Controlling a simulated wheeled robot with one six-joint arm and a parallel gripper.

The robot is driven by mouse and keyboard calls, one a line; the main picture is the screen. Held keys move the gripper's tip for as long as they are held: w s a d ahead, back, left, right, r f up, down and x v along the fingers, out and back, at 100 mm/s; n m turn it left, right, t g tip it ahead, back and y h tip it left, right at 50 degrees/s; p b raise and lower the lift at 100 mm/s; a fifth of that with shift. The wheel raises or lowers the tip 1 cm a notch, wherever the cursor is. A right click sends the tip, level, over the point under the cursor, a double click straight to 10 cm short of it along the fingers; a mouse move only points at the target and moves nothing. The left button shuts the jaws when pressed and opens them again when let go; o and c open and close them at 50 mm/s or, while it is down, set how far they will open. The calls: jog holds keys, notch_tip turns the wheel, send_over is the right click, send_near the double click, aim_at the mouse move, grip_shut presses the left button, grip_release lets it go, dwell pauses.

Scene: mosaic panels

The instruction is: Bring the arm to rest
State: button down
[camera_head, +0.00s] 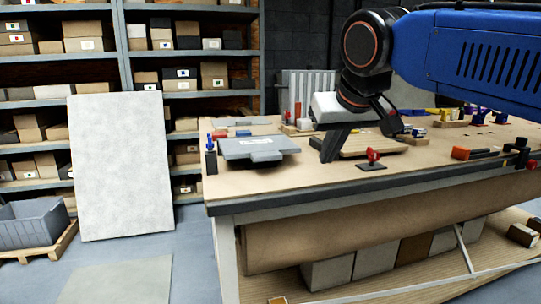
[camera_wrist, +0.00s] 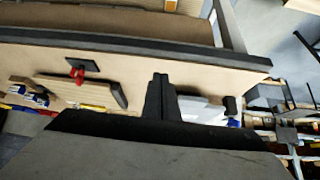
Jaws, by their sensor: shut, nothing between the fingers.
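My blue arm (camera_head: 470,55) reaches in from the right over the workbench (camera_head: 235,182). My gripper (camera_head: 329,155) is shut and empty, low over the middle of the bench, with its dark fingers angled down. In the wrist view my gripper (camera_wrist: 160,78) shows its two fingers together with nothing between them. I cannot tell whether the tips touch the bench or the wooden board (camera_head: 360,147) behind them. The board also shows in the wrist view (camera_wrist: 75,90), to the left of the fingers.
A red clamp (camera_head: 372,156) stands right of the fingers, near the bench's front edge. A grey flat piece (camera_head: 255,147) lies to the left. Red and black tools (camera_head: 475,153) lie at the right. A pale panel (camera_head: 120,165) leans on the shelves.

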jog(key=s+d+f+m, duration=0.1)
jog(key=s+d+f, duration=0.4)
jog(key=f, duration=0.5)
jog(key=s+d+f+g, duration=0.1)
jog(key=s+d+f, duration=0.5)
jog(key=f, duration=0.4)
jog(key=s+d+f+m+g+h, duration=0.1)
jog(key=s+d+f, duration=0.4)
jog(key=f, duration=0.4)
jog(key=shift+s+d+f+m, duration=0.15)
jog(key=shift+s+f+m, duration=0.2)
jog(key=shift+s, duration=0.45)
